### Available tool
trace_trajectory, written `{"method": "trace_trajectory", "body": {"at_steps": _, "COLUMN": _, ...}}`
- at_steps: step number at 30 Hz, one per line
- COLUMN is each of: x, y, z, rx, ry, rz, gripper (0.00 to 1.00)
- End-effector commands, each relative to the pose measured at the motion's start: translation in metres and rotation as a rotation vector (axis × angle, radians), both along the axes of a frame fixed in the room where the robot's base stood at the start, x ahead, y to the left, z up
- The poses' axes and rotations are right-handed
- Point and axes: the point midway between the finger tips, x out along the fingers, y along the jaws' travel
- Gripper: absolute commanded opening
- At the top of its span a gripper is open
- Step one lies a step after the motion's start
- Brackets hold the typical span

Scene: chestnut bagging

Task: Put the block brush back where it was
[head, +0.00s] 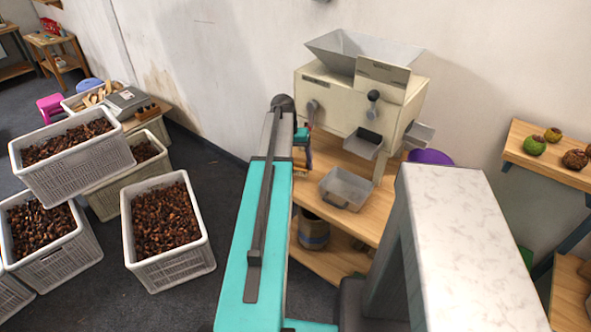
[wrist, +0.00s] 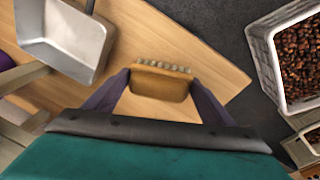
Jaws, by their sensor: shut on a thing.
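The block brush (wrist: 160,86) shows in the wrist view as a tan wooden block with a row of pale bristle tufts along its far edge. My gripper (wrist: 160,92) is shut on it, with one dark finger at each end of the block. Beneath the brush in that view is the wooden table top. I cannot tell how high the brush is above it. In the head view my arm hides most of the gripper, which is at the left end of the wooden table (head: 368,209), beside the cream machine.
The cream machine (head: 335,96) with its hopper stands on the table. A metal tray (head: 345,188) sits in front of it and shows in the wrist view (wrist: 70,35). White crates of chestnuts (head: 170,272) stand on the floor at left. A shelf (head: 535,160) is at right.

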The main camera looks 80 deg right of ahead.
Motion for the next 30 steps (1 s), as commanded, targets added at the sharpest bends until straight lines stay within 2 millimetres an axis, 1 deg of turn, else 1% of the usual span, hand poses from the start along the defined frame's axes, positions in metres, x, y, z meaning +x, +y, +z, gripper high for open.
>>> {"method": "trace_trajectory", "body": {"at_steps": 5, "x": 0.000, "y": 0.000, "z": -0.004, "rx": 0.000, "ry": 0.000, "rz": 0.000, "gripper": 0.56}}
{"method": "trace_trajectory", "body": {"at_steps": 15, "x": 0.000, "y": 0.000, "z": -0.032, "rx": 0.001, "ry": 0.000, "rz": -0.001, "gripper": 0.56}}
{"method": "trace_trajectory", "body": {"at_steps": 30, "x": 0.000, "y": 0.000, "z": -0.038, "rx": 0.000, "ry": 0.000, "rz": -0.001, "gripper": 0.56}}
